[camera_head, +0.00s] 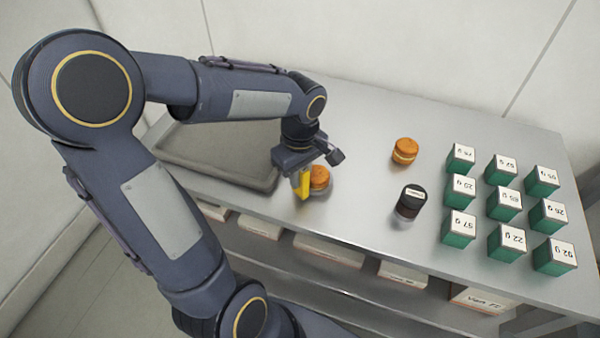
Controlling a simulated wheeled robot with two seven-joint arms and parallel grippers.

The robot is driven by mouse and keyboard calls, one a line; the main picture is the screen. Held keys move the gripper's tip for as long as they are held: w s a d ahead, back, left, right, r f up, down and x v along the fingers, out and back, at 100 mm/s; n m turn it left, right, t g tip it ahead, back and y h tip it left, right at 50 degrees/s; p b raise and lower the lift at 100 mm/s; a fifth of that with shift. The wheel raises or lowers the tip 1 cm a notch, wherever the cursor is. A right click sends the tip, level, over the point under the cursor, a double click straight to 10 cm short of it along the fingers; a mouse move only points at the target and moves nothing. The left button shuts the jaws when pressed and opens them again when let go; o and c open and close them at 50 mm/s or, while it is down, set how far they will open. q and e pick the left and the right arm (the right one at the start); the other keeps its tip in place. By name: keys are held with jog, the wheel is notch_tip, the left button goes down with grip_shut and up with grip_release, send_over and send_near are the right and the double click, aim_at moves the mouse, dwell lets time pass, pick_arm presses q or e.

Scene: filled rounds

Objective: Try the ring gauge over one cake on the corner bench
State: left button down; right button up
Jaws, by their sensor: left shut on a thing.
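My left gripper (302,165) is over the bench near the tray's right end, pointing down. It is shut on an upright yellow piece (304,186), which looks like the handle of the ring gauge. A pale, see-through rim (322,194) shows low around one orange-brown filled cake (320,175), right beside the yellow piece. The gripper partly hides this cake, and I cannot tell whether the rim rests on the bench (350,215). A second filled cake (404,151) with a pale middle layer stands free to the right. My right gripper is not in view.
A dark-lidded jar (410,202) stands right of the gripper. Several green boxes (459,226) with white gram labels stand in rows on the right. A grey tray (222,178) lies left, under my arm. White boxes (330,250) sit on a shelf below the front edge.

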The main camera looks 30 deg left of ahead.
pick_arm(q)
jog(key=shift+f+b, duration=0.45)
jog(key=shift+f, duration=0.15)
jog(key=shift+r, duration=0.25)
dwell(0.6)
jog(key=shift+r+p, duration=3.85)
jog(key=shift+r, duration=0.8)
